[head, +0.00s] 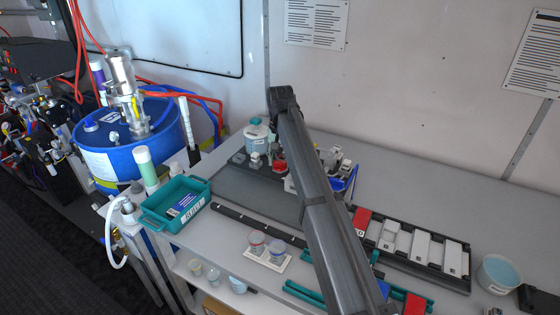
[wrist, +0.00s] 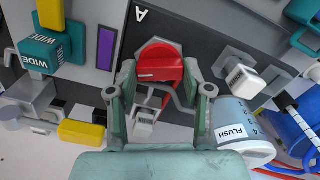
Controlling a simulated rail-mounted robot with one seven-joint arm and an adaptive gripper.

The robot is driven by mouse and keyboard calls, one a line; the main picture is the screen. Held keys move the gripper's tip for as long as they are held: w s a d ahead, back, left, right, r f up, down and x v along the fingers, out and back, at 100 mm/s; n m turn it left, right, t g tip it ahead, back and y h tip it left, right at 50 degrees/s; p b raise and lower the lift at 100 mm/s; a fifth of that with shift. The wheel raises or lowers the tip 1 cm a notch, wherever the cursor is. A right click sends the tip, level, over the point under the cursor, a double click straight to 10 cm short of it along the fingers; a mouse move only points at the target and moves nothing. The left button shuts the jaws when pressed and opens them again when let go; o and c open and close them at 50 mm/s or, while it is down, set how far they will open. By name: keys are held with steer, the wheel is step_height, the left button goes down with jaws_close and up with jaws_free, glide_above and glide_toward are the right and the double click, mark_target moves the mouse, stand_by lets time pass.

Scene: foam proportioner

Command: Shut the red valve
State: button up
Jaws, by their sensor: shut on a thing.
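The red valve (wrist: 159,68) is in the upper middle of the wrist view, a red round knob with a raised bar on a grey mount. The bar lies crosswise in the picture, between my fingertips. My gripper (wrist: 160,80) is shut on the red valve, one finger at each side of it. In the head view the red valve (head: 279,166) shows as a small red spot just left of my arm. My fingers cannot be made out there, behind my arm.
Close by in the wrist view are a white-capped fitting (wrist: 242,76), a grey container marked FLUSH (wrist: 232,125), a teal WIDE block (wrist: 42,52) and a yellow block (wrist: 82,132). In the head view a teal bin (head: 160,216) and blue drum (head: 120,160) stand left.

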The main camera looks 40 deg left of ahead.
mark_target(280, 162)
steer(key=n+b, duration=0.1)
steer(key=n, duration=0.6)
steer(key=shift+f, duration=0.15)
steer(key=n+b, duration=0.1)
steer(key=n, duration=0.5)
steer(key=shift+n, duration=0.4)
steer(key=o, duration=1.2)
steer(key=shift+c, duration=0.2)
step_height(280, 162, up, 12)
